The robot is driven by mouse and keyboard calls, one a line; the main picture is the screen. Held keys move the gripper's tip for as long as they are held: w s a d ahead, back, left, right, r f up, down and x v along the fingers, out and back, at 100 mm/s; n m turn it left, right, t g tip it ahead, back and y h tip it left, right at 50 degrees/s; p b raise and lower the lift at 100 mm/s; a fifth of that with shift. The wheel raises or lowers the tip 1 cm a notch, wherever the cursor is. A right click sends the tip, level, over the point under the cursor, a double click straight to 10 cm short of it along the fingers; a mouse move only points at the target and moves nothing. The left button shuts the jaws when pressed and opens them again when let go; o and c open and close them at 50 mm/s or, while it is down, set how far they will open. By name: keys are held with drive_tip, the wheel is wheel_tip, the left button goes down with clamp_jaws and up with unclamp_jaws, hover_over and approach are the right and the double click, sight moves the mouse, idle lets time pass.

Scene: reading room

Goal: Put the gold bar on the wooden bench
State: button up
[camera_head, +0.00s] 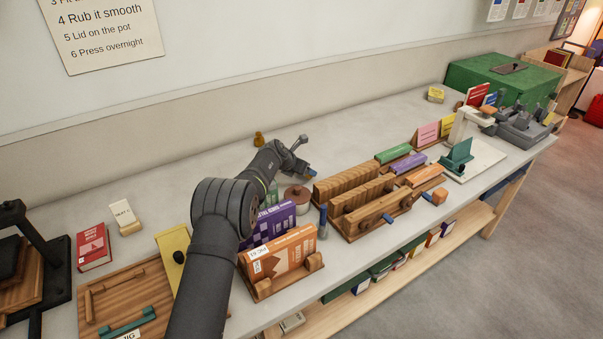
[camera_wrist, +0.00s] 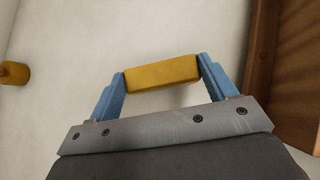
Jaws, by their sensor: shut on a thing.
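The gold bar (camera_wrist: 162,73) is a yellow-gold block held crosswise between the blue fingertips of my gripper (camera_wrist: 163,76) in the wrist view. The jaws are closed on its two ends. In the head view my gripper (camera_head: 309,172) is above the grey worktop, behind the wooden slotted rack (camera_head: 335,190); the bar is mostly hidden there. A brown wooden edge (camera_wrist: 296,75) shows at the right of the wrist view. I cannot tell for sure which wooden piece is the bench.
A small brass weight (camera_head: 259,140) stands near the wall. A round brown pot (camera_head: 297,198) and purple and orange books in holders (camera_head: 285,255) sit close to my arm. A green box (camera_head: 500,78) is at the far end. The worktop (camera_head: 350,130) behind the rack is clear.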

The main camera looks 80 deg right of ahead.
wheel_tip(320, 180, up, 2)
drive_tip(key=shift+r, duration=0.25)
drive_tip(key=s+a+r, duration=0.5)
drive_tip(key=s+r, duration=0.1)
drive_tip(key=s, duration=0.4)
drive_tip(key=shift+s+a+r, duration=0.15)
drive_tip(key=shift+r, duration=0.1)
